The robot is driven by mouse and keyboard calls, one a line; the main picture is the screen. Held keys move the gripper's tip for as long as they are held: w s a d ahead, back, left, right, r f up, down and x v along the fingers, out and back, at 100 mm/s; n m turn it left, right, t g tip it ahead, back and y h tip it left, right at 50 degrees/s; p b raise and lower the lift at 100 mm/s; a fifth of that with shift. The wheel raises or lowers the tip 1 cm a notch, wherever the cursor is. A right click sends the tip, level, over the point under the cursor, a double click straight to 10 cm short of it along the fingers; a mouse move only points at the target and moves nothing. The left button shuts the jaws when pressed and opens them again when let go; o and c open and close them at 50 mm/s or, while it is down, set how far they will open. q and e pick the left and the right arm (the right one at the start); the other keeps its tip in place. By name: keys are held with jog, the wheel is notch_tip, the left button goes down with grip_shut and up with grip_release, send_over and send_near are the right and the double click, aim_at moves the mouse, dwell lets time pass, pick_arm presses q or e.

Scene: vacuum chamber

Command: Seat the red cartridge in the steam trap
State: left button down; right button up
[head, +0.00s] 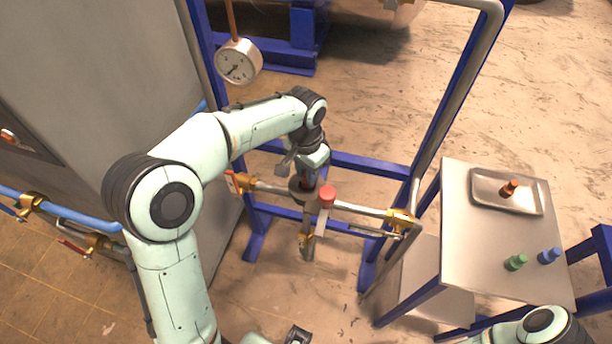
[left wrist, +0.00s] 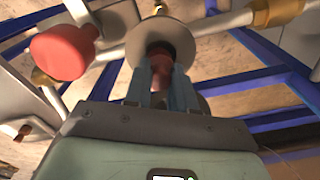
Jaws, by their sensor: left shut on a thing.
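The steam trap is a grey round body (head: 301,190) in the pipe run inside the blue frame. Its round flange (left wrist: 178,38) also shows in the left wrist view. My left gripper (head: 309,176) points down over it. In the left wrist view its two fingers (left wrist: 163,85) are shut on the red cartridge (left wrist: 160,57), which is at the flange's central opening. The fingers hide part of it, and I cannot tell how deep it sits. A dark piece of my own at the head view's bottom edge may be my right gripper (head: 298,335); its jaws are unclear.
A red knob (head: 327,195) stands close beside the trap, right of my left gripper. A pressure gauge (head: 239,61) hangs on the frame. A side table (head: 460,250) holds a tray (head: 484,200) with a copper-brown piece (head: 509,188), a green cartridge (head: 516,262) and a blue one (head: 549,256).

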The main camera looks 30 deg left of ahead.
pick_arm(q)
jog(key=c, duration=1)
grip_release()
jog(key=shift+s+f+g, duration=0.15)
jog(key=shift+f, duration=0.45)
jog(key=shift+s+f+g, duration=0.15)
jog(key=shift+f, duration=0.4)
jog(key=shift+o, duration=0.3)
jog(key=shift+w+a, duration=0.1)
jog(key=shift+w, duration=0.35)
jog(key=shift+s+r, duration=0.15)
jog(key=shift+r, duration=0.45)
notch_tip(320, 180, up, 11)
jog(key=p, duration=0.2)
jog(key=shift+r, duration=0.2)
pick_arm(e)
jog(key=shift+w+r, duration=0.95)
jog(key=shift+r, duration=0.25)
pick_arm(q)
jog(key=shift+f, duration=0.1)
pick_arm(e)
jog(key=shift+s, duration=0.1)
